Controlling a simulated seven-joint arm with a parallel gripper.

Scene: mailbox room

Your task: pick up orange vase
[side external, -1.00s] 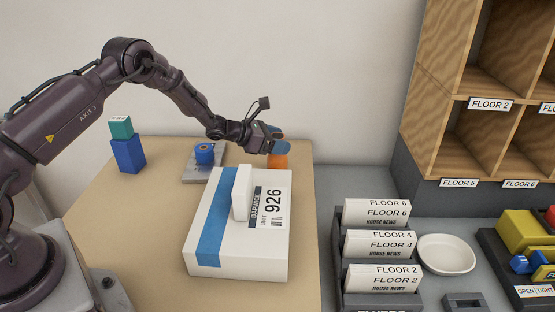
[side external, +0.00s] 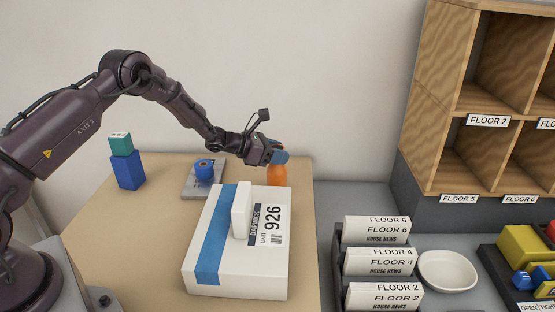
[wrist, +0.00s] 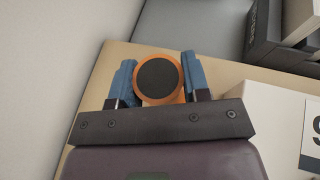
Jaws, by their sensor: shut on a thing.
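The orange vase (side external: 277,175) is at the back right of the tan table, behind the white parcel, whose edge hides its lower end. In the wrist view the vase (wrist: 181,96) shows end-on as an orange ring around a dark round middle. My gripper (side external: 277,156) is shut on the upper part of the vase. In the wrist view its two blue fingers (wrist: 158,82) press against opposite sides of it. The vase looks upright. I cannot tell whether its base touches the table.
A white parcel (side external: 216,273) with a blue stripe and a smaller white box (side external: 242,210) on top lies in front. A blue roll on a grey plate (side external: 191,188) and stacked blue and teal blocks (side external: 128,170) stand left. A mail rack (side external: 377,262) is at right.

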